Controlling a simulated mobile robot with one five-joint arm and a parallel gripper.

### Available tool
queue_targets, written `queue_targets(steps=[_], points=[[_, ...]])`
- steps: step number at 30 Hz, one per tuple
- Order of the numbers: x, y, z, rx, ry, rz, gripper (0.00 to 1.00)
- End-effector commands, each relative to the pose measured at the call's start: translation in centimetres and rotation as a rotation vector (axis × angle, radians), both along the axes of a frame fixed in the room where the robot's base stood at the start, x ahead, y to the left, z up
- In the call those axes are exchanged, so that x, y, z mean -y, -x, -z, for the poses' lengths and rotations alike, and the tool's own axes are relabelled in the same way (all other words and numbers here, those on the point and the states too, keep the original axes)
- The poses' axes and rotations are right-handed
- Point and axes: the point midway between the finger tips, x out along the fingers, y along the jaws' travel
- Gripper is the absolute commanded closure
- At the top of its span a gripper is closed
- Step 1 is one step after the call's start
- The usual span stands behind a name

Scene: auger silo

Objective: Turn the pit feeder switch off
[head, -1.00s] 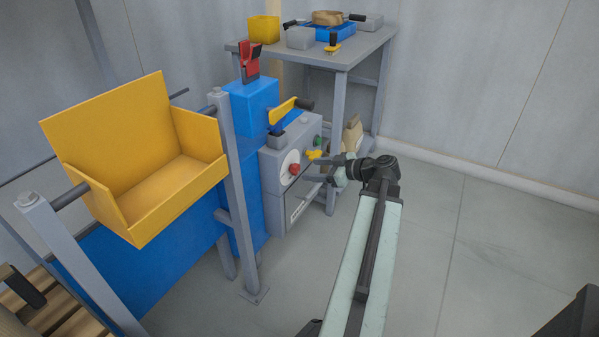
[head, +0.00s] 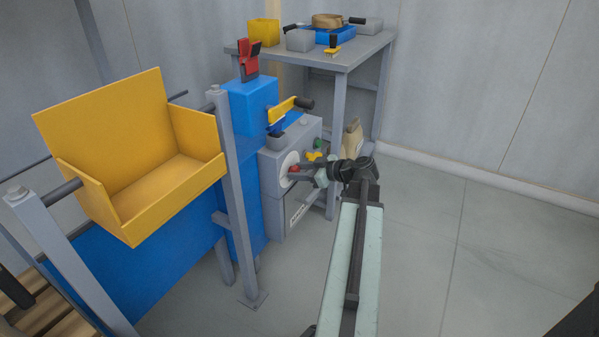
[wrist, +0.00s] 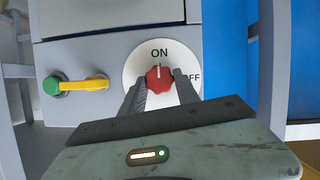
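The pit feeder switch is a red knob (wrist: 160,79) on a round white dial (wrist: 136,66) marked ON and OFF. Its white mark points up at ON in the wrist view; OFF is at the right. My gripper (wrist: 161,83) is at the dial, its two fingers open on either side of the knob. A narrow gap seems to show, so it is not clearly clamped. In the head view, the gripper (head: 308,173) reaches the grey control box (head: 272,170) from the right, and the red knob (head: 294,169) is partly hidden by the fingers.
A green button (wrist: 52,85) and a yellow lever (wrist: 96,83) sit left of the dial in the wrist view. A yellow hopper (head: 95,120) and grey post (head: 236,200) stand left. A grey table (head: 345,55) is behind. The floor at right is clear.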

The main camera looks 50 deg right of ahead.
Motion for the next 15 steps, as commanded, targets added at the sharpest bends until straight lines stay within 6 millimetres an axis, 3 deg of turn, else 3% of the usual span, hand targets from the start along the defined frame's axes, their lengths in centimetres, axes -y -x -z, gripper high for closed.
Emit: queue_targets(steps=[8,15], points=[[0.15,0.04,0.07,-0.011,-0.043,0.001,1.00],[0.41,-0.03,0.17,-0.046,-0.186,-0.001,1.00]])
